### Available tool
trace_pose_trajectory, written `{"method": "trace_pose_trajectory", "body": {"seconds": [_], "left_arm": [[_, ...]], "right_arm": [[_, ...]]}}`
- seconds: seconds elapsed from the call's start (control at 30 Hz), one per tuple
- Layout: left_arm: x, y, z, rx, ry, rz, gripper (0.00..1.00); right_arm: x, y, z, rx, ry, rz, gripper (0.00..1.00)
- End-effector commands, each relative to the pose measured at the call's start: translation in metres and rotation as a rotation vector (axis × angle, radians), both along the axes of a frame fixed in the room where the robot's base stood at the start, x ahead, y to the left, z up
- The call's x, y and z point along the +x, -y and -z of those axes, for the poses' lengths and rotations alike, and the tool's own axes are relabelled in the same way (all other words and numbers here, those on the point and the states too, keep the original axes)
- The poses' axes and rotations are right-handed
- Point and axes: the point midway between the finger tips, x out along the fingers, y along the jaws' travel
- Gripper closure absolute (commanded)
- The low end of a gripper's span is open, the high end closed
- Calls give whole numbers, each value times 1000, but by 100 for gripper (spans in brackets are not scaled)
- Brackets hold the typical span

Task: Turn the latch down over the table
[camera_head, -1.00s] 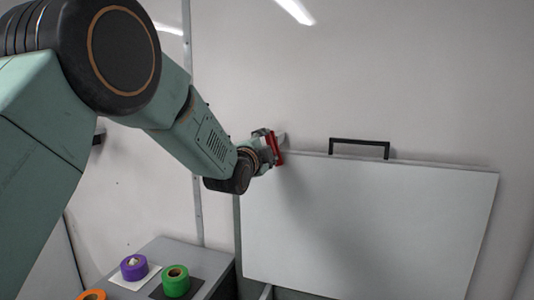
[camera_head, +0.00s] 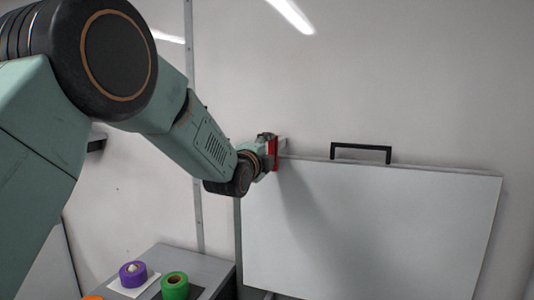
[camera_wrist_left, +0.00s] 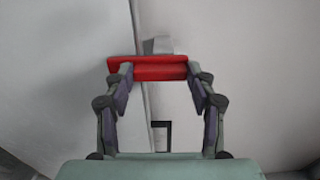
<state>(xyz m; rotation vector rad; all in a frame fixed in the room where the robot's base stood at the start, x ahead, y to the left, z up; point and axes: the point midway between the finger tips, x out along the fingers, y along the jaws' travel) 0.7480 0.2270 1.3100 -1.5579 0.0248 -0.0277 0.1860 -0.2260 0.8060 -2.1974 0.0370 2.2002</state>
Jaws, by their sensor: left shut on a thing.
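The red latch (camera_head: 274,153) is at the upper left corner of the white table panel (camera_head: 370,225), which stands folded up against the wall. In the head view the latch is about upright. My left gripper (camera_head: 268,146) is at the latch and shut on it. In the left wrist view the red latch (camera_wrist_left: 160,68) lies across between the two fingertips of my left gripper (camera_wrist_left: 160,76), with a grey mount (camera_wrist_left: 158,46) behind it. The gripper hides part of the latch in the head view. My right gripper is not in view.
A black handle (camera_head: 361,147) stands on the panel's top edge. At the lower left, a grey surface (camera_head: 200,268) holds a purple roll (camera_head: 133,275) and a green roll (camera_head: 175,287), with an orange one at the picture's edge. The wall above the panel is clear.

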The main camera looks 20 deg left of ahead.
Motion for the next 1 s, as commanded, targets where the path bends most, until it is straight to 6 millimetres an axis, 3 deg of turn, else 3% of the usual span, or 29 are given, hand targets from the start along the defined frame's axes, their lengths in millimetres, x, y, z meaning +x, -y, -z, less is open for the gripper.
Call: {"method": "trace_pose_trajectory", "body": {"seconds": [0.13,0.17,0.4,0.77,1.0], "left_arm": [[-1,2,3,8,-7,4,100],[-1,2,3,8,-7,4,42],[0,1,2,4,-5,2,22],[-1,0,1,1,-3,1,21],[-24,-1,1,0,-4,0,21]], "right_arm": [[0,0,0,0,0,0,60],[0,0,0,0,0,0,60],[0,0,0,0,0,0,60],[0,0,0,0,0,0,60],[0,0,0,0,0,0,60]]}}
